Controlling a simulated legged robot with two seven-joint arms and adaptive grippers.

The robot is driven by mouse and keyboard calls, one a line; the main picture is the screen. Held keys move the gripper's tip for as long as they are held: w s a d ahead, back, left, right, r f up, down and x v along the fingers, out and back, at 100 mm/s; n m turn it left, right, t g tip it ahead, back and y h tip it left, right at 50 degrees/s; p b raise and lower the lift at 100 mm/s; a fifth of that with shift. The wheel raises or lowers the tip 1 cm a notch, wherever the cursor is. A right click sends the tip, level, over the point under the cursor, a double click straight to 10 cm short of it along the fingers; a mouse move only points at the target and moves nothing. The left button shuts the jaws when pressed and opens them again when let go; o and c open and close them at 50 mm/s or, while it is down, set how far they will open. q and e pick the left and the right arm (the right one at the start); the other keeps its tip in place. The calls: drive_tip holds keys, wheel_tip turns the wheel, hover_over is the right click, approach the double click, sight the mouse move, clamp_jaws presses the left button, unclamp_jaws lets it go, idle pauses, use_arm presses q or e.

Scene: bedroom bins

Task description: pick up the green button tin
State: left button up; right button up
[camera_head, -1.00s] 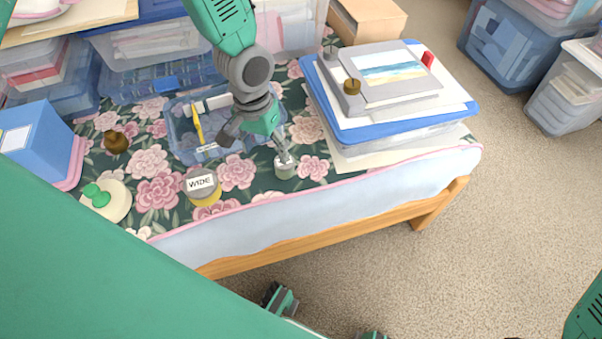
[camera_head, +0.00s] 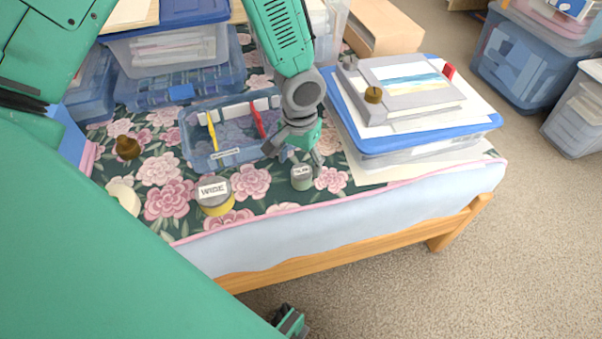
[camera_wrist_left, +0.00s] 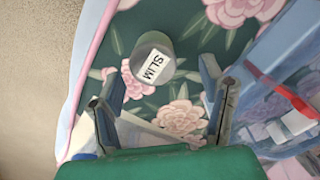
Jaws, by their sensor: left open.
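The green button tin, a small grey-green cylinder with a white label on its lid, stands upright on the floral bedspread near the bed's edge (camera_head: 301,178). The left wrist view shows its label reads SLIM (camera_wrist_left: 153,58). My left gripper (camera_head: 297,150) is open and empty, just behind and above the tin. In the left wrist view its two fingertips (camera_wrist_left: 160,82) lie to either side of the tin, which shows between and just beyond them. I cannot tell the exact height gap.
A yellow tin labelled WIDE (camera_head: 215,195) stands left of it. A clear blue tray (camera_head: 195,150) with a yellow and a red item lies behind. A blue-lidded box (camera_head: 420,140) with papers is at right. A brown knob (camera_head: 128,147) and a pale round lid (camera_head: 123,199) are at left.

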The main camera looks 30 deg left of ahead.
sight(302, 171)
use_arm(q)
drive_tip(key=f+b, duration=0.1)
drive_tip(key=f, duration=0.1)
drive_tip(key=d+f+b, duration=0.1)
drive_tip(key=f, duration=0.1)
drive_tip(key=shift+s+f, duration=0.15)
drive_tip(key=shift+a, duration=0.15)
drive_tip(key=shift+c, duration=1.1)
drive_tip(key=c, duration=1.1)
